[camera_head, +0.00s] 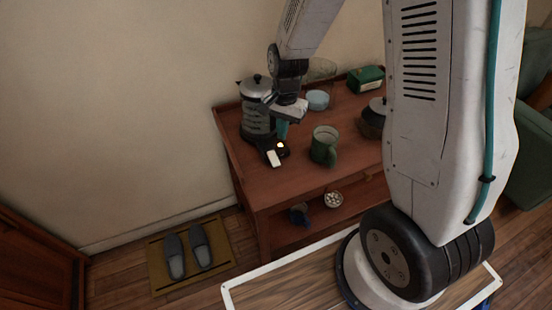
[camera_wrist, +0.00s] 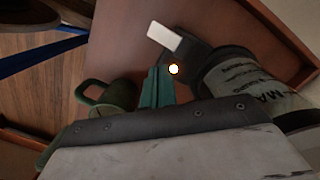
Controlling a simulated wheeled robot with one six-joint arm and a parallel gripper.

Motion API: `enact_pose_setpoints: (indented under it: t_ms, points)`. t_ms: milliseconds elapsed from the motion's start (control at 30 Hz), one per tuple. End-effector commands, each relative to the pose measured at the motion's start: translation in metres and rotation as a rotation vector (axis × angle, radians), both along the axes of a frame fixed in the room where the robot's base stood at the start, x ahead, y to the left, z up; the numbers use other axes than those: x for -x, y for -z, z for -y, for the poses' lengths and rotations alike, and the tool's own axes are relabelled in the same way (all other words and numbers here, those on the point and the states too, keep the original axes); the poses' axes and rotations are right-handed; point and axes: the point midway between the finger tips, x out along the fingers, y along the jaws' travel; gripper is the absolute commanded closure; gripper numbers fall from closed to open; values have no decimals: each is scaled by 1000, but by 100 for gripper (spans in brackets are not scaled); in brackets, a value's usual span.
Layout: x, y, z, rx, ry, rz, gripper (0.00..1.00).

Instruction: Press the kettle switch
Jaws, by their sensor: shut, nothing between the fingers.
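The kettle (camera_head: 256,118) is a metal and dark pot with a lid, standing at the back left of the wooden cabinet top. It shows in part in the wrist view (camera_wrist: 250,88). A white switch paddle (camera_head: 273,158) sticks out from its dark base; it also shows in the wrist view (camera_wrist: 165,36). A small light (camera_head: 281,145) glows on the base near the switch, and in the wrist view (camera_wrist: 173,69). My gripper (camera_head: 281,132) points down beside the kettle, above the base. Its teal fingers (camera_wrist: 157,74) are together and empty, close to the light. Whether they touch the base, I cannot tell.
A green mug (camera_head: 324,146) stands right of the switch. A dark lidded pot (camera_head: 372,122), a pale blue bowl (camera_head: 317,99) and a green box (camera_head: 366,78) stand farther along the cabinet top (camera_head: 285,195). Slippers (camera_head: 187,250) lie on a floor mat.

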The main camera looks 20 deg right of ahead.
Motion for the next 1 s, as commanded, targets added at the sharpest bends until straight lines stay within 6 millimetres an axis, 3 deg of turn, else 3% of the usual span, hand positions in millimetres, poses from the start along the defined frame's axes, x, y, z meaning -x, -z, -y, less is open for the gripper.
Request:
enact_pose_setpoints:
  t_ms: [100, 233, 833, 933, 1000]
  points:
    - [-2, -17, 1, 0, 0, 3, 100]
    - [-1, -25, 2, 1, 0, -1, 100]
    - [-1, -27, 2, -1, -17, -2, 100]
    - [9, -26, 2, -9, -92, -38, 100]
    - [29, -28, 2, -23, -186, -96, 100]
